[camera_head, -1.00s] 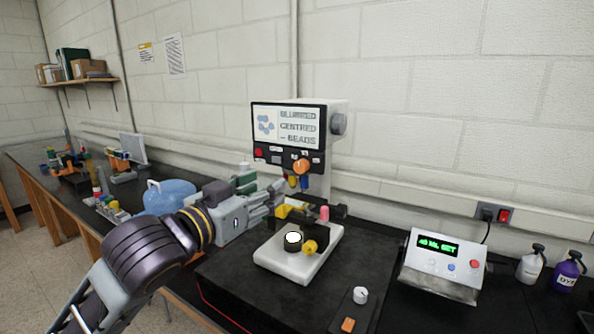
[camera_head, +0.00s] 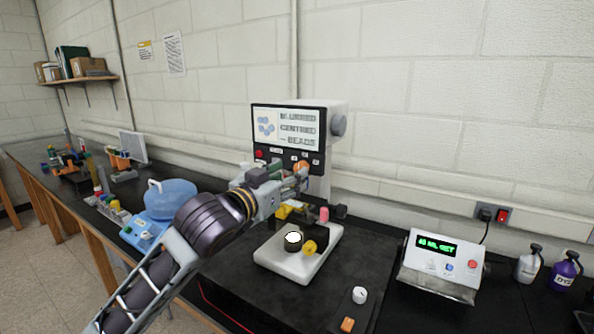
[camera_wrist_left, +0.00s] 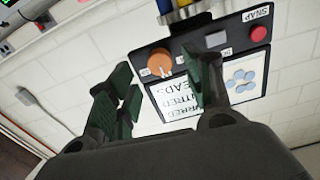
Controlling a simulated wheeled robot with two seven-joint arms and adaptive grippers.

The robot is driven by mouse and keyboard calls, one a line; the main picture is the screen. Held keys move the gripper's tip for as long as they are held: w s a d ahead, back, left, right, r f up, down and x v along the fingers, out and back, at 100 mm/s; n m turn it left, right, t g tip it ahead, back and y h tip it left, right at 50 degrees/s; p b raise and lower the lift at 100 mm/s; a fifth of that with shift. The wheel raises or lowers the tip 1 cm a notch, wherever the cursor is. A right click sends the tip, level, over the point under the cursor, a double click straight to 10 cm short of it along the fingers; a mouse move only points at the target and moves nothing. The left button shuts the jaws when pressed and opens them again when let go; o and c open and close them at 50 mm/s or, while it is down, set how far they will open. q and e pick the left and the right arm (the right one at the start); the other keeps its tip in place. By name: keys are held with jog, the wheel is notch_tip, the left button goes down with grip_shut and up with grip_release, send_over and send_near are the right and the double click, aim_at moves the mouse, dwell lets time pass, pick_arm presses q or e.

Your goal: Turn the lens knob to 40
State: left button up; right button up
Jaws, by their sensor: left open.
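The lens knob looks to be the orange round knob (camera_head: 302,167) low on the microscope's black front panel (camera_head: 260,119). It also shows in the left wrist view (camera_wrist_left: 159,62) with a pale pointer mark; the scale labels beside it are too small or covered to read. The screen (camera_head: 300,129) shows blue beads and text reading blurred, centred, beads. My left gripper (camera_head: 291,183) is in front of the panel, close to the knob and partly covering it. Its green fingers (camera_wrist_left: 163,72) are open, and the knob shows between them. Contact cannot be told.
Below the arm is the white stage base (camera_head: 290,263) with a yellow knob (camera_head: 309,247). A control box (camera_head: 440,265) with a green display stands to the right, near two bottles (camera_head: 530,264). A blue jug (camera_head: 170,197) stands left behind my arm.

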pick_arm(q)
jog(key=x, duration=0.4)
jog(key=shift+w+d+p, duration=0.15)
jog(key=shift+w+p, duration=0.05)
jog(key=shift+p, duration=0.1)
pick_arm(e)
jog(key=shift+a+r, duration=0.35)
jog(key=shift+a, duration=0.35)
jog(key=shift+a, duration=0.1)
pick_arm(q)
jog(key=shift+c, duration=0.2)
jog(key=c, duration=0.7)
jog(key=shift+c, duration=1.3)
pick_arm(e)
jog(key=shift+d+r, duration=0.1)
jog(key=shift+d, duration=0.65)
